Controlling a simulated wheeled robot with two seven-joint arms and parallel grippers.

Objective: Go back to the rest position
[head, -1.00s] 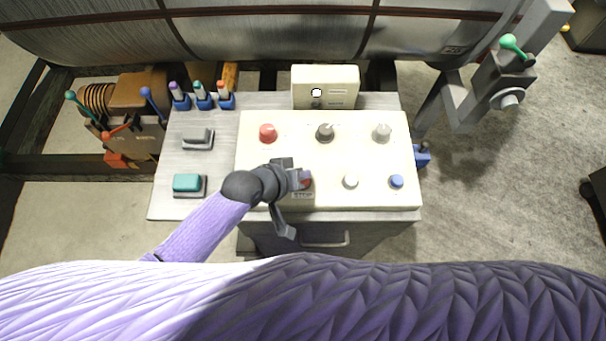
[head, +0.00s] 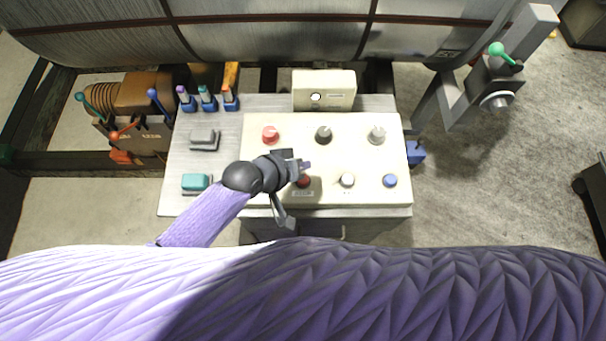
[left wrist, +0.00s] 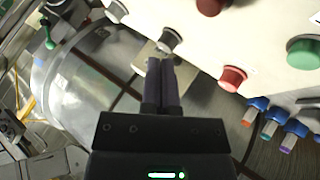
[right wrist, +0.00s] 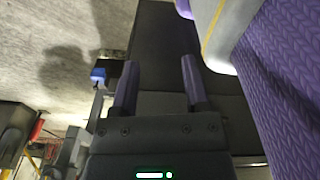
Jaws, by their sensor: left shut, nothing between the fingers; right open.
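My left gripper (head: 305,166) is over the cream control panel (head: 350,198), just above the dark red stop button (head: 303,181). In the left wrist view its fingers (left wrist: 162,68) are together with nothing between them, and the panel's knobs lie around them. The red button (left wrist: 210,6) shows at that view's top edge, apart from the fingertips. My right gripper is outside the head view. In the right wrist view it (right wrist: 158,75) is open and empty, beside my purple-clad body.
The panel also carries a red knob (head: 270,135), a black knob (head: 323,134), a white button (head: 347,180) and a blue button (head: 390,181). Teal (head: 195,181) and grey switches sit at left. Levers stand beyond the bench on both sides. A large metal drum (head: 270,30) lies behind.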

